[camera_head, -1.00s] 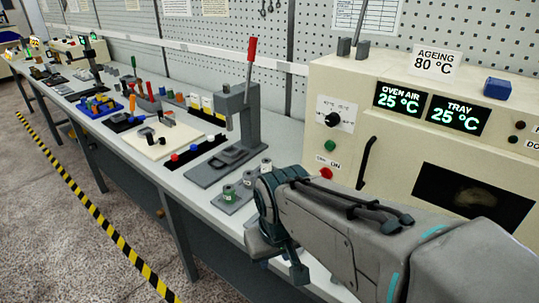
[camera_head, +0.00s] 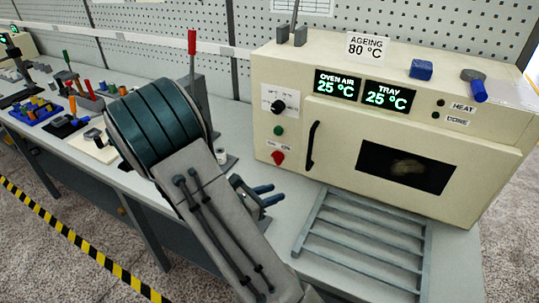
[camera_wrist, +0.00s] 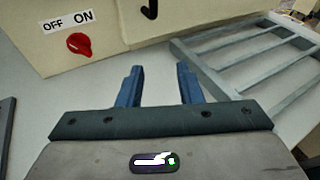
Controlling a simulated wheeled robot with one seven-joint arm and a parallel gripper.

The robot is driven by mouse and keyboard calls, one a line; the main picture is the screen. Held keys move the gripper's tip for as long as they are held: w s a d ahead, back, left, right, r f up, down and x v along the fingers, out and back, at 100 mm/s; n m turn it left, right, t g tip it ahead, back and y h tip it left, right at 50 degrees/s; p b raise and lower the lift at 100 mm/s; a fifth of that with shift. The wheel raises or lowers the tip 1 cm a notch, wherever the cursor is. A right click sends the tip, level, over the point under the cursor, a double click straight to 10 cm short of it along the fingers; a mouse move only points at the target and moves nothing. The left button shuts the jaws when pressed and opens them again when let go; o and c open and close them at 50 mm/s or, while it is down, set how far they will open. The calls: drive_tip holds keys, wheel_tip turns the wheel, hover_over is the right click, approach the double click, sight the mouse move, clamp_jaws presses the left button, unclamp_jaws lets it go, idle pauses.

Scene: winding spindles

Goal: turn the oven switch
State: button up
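The oven (camera_head: 330,110) is a cream box on the bench at the right, with displays reading 25 °C for oven air and tray. Its red switch (camera_head: 278,158) is low on the left of the front face, below a green button. In the wrist view the red switch (camera_wrist: 79,43) sits under the OFF and ON label, up and left of my fingers. My gripper (camera_head: 264,195) has blue fingers, is in front of the oven's lower left, and is apart from the switch. The wrist view shows the fingers of my gripper (camera_wrist: 160,80) spread with nothing between them.
A grey slatted rack (camera_head: 365,240) lies on the bench in front of the oven. A black door handle (camera_head: 313,145) and a black knob (camera_head: 279,107) stick out near the switch. A press with a red lever (camera_head: 192,55) stands left of the oven, partly behind my arm.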

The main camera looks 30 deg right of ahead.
sight(273, 157)
drive_tip(key=w+f+n+t, duration=0.1)
drive_tip(key=w+n+t, duration=0.1)
drive_tip(key=n, duration=0.1)
drive_tip(key=w+a+f+n+t+p, duration=0.1)
drive_tip(key=w+n+t, duration=0.2)
drive_tip(key=n, duration=0.1)
drive_tip(key=w+a+f+n+t+p, duration=0.1)
drive_tip(key=w+n+t, duration=0.2)
drive_tip(key=n, duration=0.1)
drive_tip(key=shift+a, duration=0.1)
drive_tip(key=shift+n, duration=0.3)
drive_tip(key=p+x, duration=0.3)
drive_tip(key=x, duration=1.1)
drive_tip(key=shift+a+r, duration=0.1)
drive_tip(key=shift+r, duration=0.05)
clamp_jaws()
